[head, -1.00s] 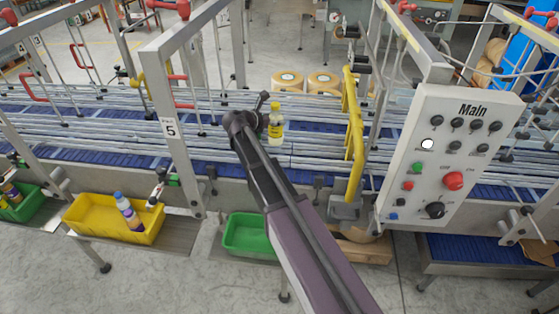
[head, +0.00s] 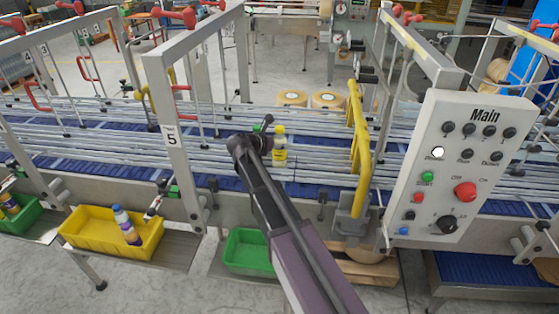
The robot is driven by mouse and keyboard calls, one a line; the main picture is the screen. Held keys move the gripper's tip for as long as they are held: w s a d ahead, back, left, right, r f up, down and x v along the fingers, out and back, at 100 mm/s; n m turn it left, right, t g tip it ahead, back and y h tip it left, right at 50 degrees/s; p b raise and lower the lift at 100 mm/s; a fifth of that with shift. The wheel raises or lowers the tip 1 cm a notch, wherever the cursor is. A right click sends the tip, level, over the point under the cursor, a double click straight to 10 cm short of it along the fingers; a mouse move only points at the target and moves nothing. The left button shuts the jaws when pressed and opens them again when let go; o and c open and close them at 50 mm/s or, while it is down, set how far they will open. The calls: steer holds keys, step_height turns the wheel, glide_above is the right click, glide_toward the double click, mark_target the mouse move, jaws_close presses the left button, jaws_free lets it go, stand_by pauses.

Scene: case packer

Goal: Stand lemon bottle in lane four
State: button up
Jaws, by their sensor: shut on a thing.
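The lemon bottle (head: 280,145), clear yellow with a yellow cap and yellow label, is upright over the conveyor lanes in the head view. My gripper (head: 267,138) is shut on its left side, near the upper part. The conveyor (head: 330,189) has blue belts split into lanes by grey rails. The bottle's base shows near a rail; I cannot tell which lane it is over or whether it touches the belt. My arm hides part of the near lanes.
A frame post marked 5 (head: 171,135) stands left of my gripper, and a yellow guard (head: 358,140) stands to the right. The Main control panel (head: 465,165) is further right. A yellow bin (head: 85,225) with bottles and a green bin (head: 236,250) sit in front.

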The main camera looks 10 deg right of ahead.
mark_target(274, 155)
steer(key=shift+f+b, duration=0.4)
steer(key=shift+f, duration=0.3)
steer(key=shift+f, duration=0.1)
steer(key=shift+f+b, duration=1.8)
steer(key=shift+b, duration=0.05)
steer(key=shift+f, duration=0.15)
steer(key=o, duration=1.2)
